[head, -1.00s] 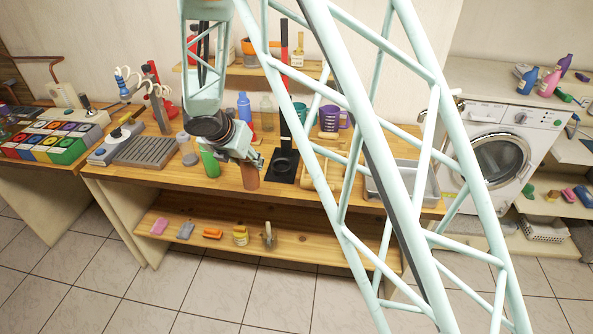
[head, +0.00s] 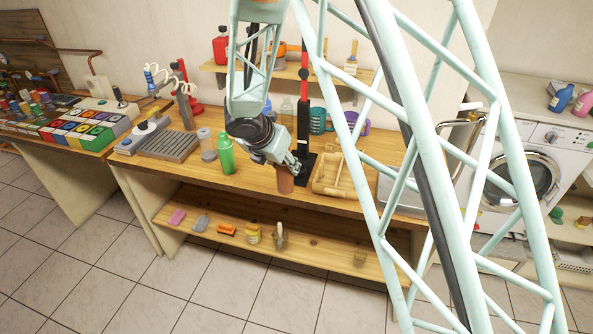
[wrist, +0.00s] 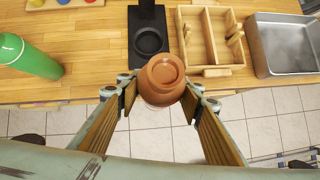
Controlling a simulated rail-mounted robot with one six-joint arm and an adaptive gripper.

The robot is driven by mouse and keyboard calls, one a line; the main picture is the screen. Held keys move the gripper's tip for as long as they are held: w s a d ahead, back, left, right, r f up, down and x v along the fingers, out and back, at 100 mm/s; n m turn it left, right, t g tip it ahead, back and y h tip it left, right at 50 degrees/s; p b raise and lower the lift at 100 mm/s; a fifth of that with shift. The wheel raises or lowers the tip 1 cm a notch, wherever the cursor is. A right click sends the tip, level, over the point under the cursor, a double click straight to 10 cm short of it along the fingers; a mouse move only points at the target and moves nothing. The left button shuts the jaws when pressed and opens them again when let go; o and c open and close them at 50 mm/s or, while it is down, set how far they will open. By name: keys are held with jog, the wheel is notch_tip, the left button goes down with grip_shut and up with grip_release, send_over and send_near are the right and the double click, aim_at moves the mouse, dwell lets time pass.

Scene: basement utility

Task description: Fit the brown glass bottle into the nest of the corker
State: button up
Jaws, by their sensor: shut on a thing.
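My gripper (wrist: 162,98) is shut on the brown bottle (wrist: 163,80), whose round end with rings shows in the wrist view. In the head view the bottle (head: 285,180) hangs below my gripper (head: 289,168) at the bench front, just left of the corker's base. The corker (head: 303,110) is a black upright with a red upper part. Its black base (wrist: 150,17) has a round nest (wrist: 149,41), which shows empty in the wrist view. The bottle appears in front of the nest, apart from it. Its height above the bench is hard to tell.
A green bottle (head: 226,154) stands left of my gripper, with a clear jar (head: 207,146) beyond it. A wooden divided tray (wrist: 189,42) lies right of the corker, then a metal tray (wrist: 282,47). The bench's front edge is close.

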jog(key=shift+w, duration=0.15)
jog(key=w+d+f+p, duration=0.1)
jog(key=w+d+p, duration=0.1)
jog(key=w, duration=1.3)
jog(key=shift+w+d+f+p, duration=0.2)
jog(key=shift+w+d+p, duration=0.1)
jog(key=shift+p, duration=0.3)
jog(key=shift+f, duration=0.1)
jog(key=shift+f, duration=1.65)
jog(key=shift+f, duration=0.15)
jog(key=o, duration=0.8)
jog(key=shift+f, duration=0.1)
jog(key=o, duration=0.4)
jog(key=shift+r, duration=0.25)
